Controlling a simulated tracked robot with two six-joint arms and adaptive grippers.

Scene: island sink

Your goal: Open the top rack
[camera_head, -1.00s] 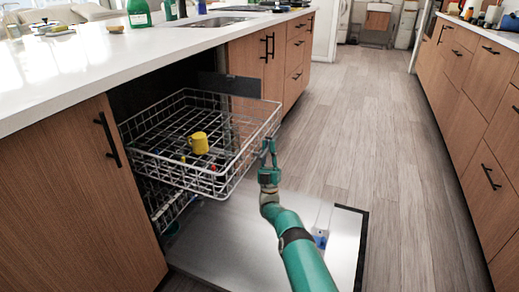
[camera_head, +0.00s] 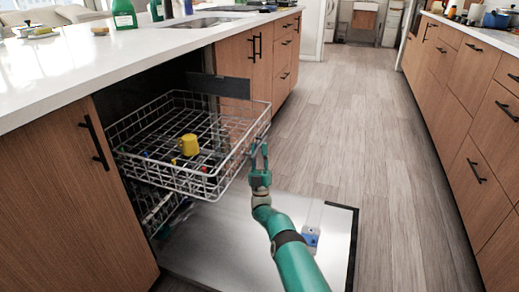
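The top rack (camera_head: 186,184) is a grey wire basket, slid out of the dishwasher under the counter. A yellow mug (camera_head: 189,145) stands in it. My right gripper (camera_head: 259,158) is at the rack's front right edge, its fingers upright beside the rim wires. I cannot tell whether the fingers touch or grip the wire. The lower rack (camera_head: 158,208) shows partly beneath the top rack. The dishwasher door (camera_head: 235,240) lies folded down flat near the floor. My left gripper is not in view.
A white counter (camera_head: 130,55) runs above the dishwasher, with a green bottle (camera_head: 124,15) and a sink (camera_head: 203,22) on it. Wooden cabinets (camera_head: 75,200) flank the opening. The wood floor (camera_head: 370,140) to the right is clear up to the opposite drawers (camera_head: 480,140).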

